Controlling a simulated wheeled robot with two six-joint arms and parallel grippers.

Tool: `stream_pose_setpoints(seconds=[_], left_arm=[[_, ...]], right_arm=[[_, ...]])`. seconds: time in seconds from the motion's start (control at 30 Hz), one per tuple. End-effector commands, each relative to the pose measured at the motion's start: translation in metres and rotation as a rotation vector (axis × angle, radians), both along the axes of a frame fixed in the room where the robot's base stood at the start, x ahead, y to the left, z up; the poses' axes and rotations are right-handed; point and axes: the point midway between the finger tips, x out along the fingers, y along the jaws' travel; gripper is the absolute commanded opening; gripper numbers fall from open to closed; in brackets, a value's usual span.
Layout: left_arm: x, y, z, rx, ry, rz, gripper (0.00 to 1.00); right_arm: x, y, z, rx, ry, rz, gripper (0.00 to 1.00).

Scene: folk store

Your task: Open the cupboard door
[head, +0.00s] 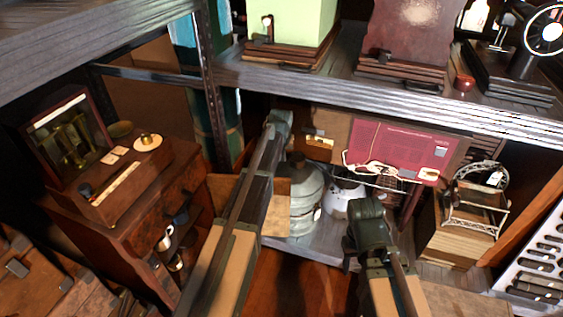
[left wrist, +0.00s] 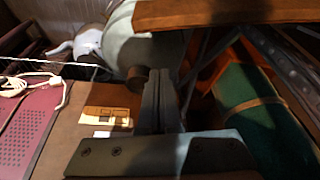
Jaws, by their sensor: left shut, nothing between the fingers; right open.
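A reddish-brown wooden cupboard (head: 140,225) stands at the left in the head view, with mugs (head: 165,238) on an inner shelf at its side. I cannot clearly tell which panel is its door. A tan wooden panel (head: 222,190) shows beside it, partly hidden behind my left arm. My left gripper (head: 279,118) reaches under the dark shelf and is shut and empty. In the left wrist view its fingers (left wrist: 160,95) are together, close to a small brown knob (left wrist: 137,79); contact cannot be told. My right gripper (head: 366,225) is open and empty, lower and further right.
A dark shelf (head: 320,85) crosses above, on a slotted metal post (head: 211,90). A metal canister (head: 303,200) and a white kettle (head: 343,197) stand between the arms. A pink board (head: 400,150) and a wire rack (head: 475,200) are at the right.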

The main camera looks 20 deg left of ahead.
Motion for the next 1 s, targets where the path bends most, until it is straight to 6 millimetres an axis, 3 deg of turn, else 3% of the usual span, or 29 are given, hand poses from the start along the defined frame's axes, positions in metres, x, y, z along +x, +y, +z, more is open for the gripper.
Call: stream_pose_setpoints(seconds=[0.7,0.8,1.0], left_arm=[[0.032,0.007,-0.097,-0.002,0.000,0.002,0.00],[0.005,0.002,-0.087,-0.001,0.000,0.001,0.00],[-0.010,-0.002,-0.087,-0.002,0.000,0.002,0.00]], right_arm=[[0.000,0.000,-0.097,0.000,0.000,0.000,0.50],[0.000,0.000,-0.087,0.000,0.000,0.000,0.50],[0.000,0.000,-0.087,0.000,0.000,0.000,0.50]])
